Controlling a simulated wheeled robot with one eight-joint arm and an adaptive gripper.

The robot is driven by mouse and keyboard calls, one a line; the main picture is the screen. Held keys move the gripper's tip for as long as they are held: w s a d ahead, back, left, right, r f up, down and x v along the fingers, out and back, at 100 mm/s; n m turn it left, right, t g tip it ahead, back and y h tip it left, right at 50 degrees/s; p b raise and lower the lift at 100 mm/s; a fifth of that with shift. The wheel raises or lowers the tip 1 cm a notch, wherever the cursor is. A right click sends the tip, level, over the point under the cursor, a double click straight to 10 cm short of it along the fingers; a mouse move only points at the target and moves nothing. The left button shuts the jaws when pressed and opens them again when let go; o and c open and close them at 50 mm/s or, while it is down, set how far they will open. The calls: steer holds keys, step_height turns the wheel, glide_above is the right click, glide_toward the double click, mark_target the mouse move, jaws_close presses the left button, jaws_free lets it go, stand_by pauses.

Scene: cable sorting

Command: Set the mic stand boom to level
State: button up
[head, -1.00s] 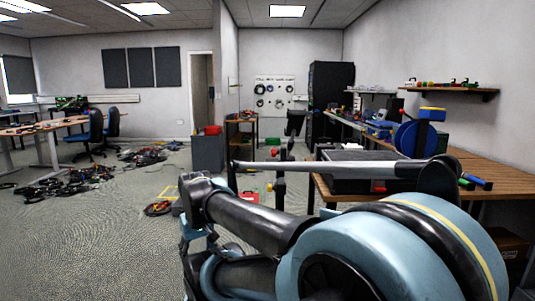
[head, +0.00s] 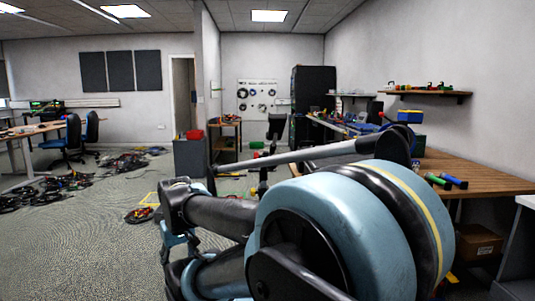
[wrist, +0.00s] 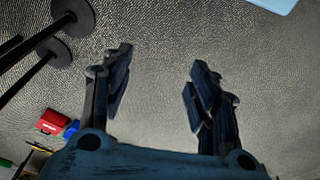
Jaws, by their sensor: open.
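In the wrist view my gripper (wrist: 160,58) is open, with only bare carpet showing between its fingers. Two dark poles with round discs (wrist: 54,52) show at the upper left of that view, apart from my fingers. They look like stand poles and bases, but I cannot tell which is the mic stand. My gripper's fingers are not clear in the head view.
A wooden workbench (head: 475,174) runs along the right wall. A white-topped unit (head: 524,201) stands at the right edge. Coiled cables (head: 75,181) lie on the left floor. A red box (wrist: 52,122) shows in the wrist view. The carpet at left centre is open.

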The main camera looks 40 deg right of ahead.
steer(key=shift+c, duration=1.4)
steer(key=shift+d+r, duration=0.15)
steer(key=shift+r, duration=0.5)
steer(key=shift+d+r, duration=0.15)
steer(key=shift+r, duration=0.45)
steer(key=shift+c, duration=0.3)
steer(key=w+d+r+m, duration=0.1)
steer(key=w+d+r, duration=0.4)
steer(key=r, duration=0.3)
steer(key=w+d+r+m+g+h, duration=0.1)
steer(key=w+d+r, duration=0.45)
steer(key=r, duration=0.25)
steer(key=w+d+r+m, duration=0.1)
steer(key=w+d+r, duration=0.45)
steer(key=r, duration=0.35)
step_height(320, 180, up, 15)
steer(key=m+g, duration=0.2)
glide_above(273, 149)
steer(key=w, duration=0.4)
steer(key=shift+h, duration=0.4)
steer(key=f, duration=0.5)
steer(key=s+d+f, duration=0.1)
steer(key=f, duration=1.1)
steer(key=shift+s+d+f, duration=0.15)
steer(key=shift+d, duration=0.25)
